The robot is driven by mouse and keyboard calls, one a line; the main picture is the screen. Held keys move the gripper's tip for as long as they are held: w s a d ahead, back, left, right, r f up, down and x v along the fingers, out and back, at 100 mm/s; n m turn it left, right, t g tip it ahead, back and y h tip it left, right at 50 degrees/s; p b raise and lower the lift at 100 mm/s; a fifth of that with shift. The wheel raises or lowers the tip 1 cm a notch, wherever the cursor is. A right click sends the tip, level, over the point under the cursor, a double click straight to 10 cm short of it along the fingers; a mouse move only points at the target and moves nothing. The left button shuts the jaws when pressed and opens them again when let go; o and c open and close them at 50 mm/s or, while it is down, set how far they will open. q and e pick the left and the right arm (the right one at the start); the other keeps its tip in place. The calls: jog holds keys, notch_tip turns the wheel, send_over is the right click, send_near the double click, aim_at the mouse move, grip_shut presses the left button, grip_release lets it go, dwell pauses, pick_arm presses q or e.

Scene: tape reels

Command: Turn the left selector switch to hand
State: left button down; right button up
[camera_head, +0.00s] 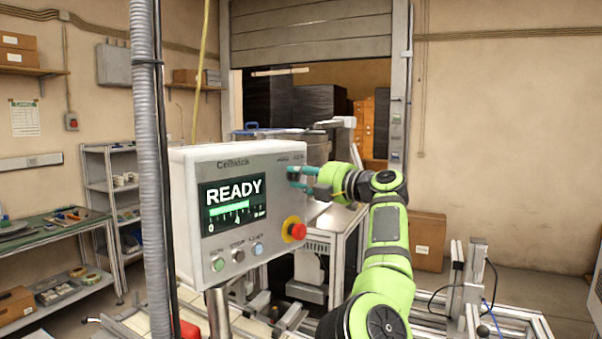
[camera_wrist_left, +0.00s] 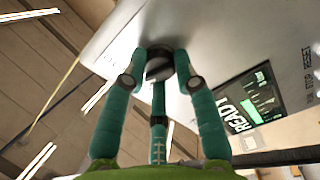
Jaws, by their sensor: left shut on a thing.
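A grey control box (camera_head: 185,205) stands on a post, its front panel showing a READY display (camera_head: 233,205). My left gripper (camera_head: 292,178), with teal fingers, is at the panel's upper right, below small lettering too small to read surely. In the left wrist view, the fingers are shut on a dark round selector switch (camera_wrist_left: 159,66) on the panel face. The switch's pointer setting cannot be told. My right gripper is not in view.
A red emergency button (camera_head: 298,231) on a yellow base sits below the gripper. Several push buttons (camera_head: 238,255) line the panel's lower edge. A grey ribbed conduit (camera_head: 150,120) runs vertically left of the box. A workbench (camera_head: 50,232) stands at the left.

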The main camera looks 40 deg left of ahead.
pick_arm(q)
jog(key=shift+r+n+p, duration=0.15)
jog(key=shift+n, duration=1.5)
jog(key=shift+r+n+p, duration=0.15)
jog(key=shift+r+n, duration=0.05)
jog(key=shift+n, duration=1.5)
jog(key=shift+r+n+p, duration=0.15)
jog(key=shift+n, duration=1.5)
jog(key=shift+r, duration=0.1)
jog(key=c, duration=0.9)
grip_release()
jog(key=shift+w, duration=0.1)
jog(key=shift+c, duration=0.2)
jog(key=shift+w+f, duration=0.1)
jog(key=shift+f, duration=0.25)
jog(key=d, duration=1.2)
